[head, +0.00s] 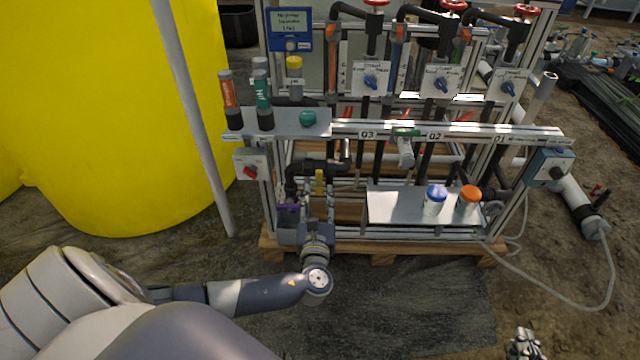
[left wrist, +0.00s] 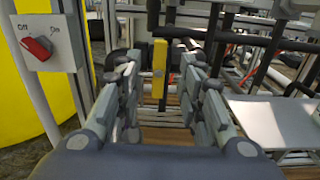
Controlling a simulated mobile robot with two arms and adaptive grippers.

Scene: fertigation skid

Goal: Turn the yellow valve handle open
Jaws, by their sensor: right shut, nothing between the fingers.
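The yellow valve handle (head: 319,182) is a narrow upright bar on the dark pipework at the lower left of the skid. In the left wrist view the yellow handle (left wrist: 159,58) stands upright, centred in the gap between my left fingers. My left gripper (head: 308,212) is open, just in front of the handle, with a finger to each side; I see no contact. How deep the handle sits between the fingertips I cannot tell. My right gripper (head: 525,345) is shut and empty at the bottom right, far from the skid.
A switch box with a red knob (head: 249,172) is left of the handle. A metal shelf (head: 392,207) to the right holds a blue-lidded jar (head: 435,199) and an orange-lidded jar (head: 468,200). A large yellow tank (head: 110,120) fills the left. Open floor lies in front of the skid.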

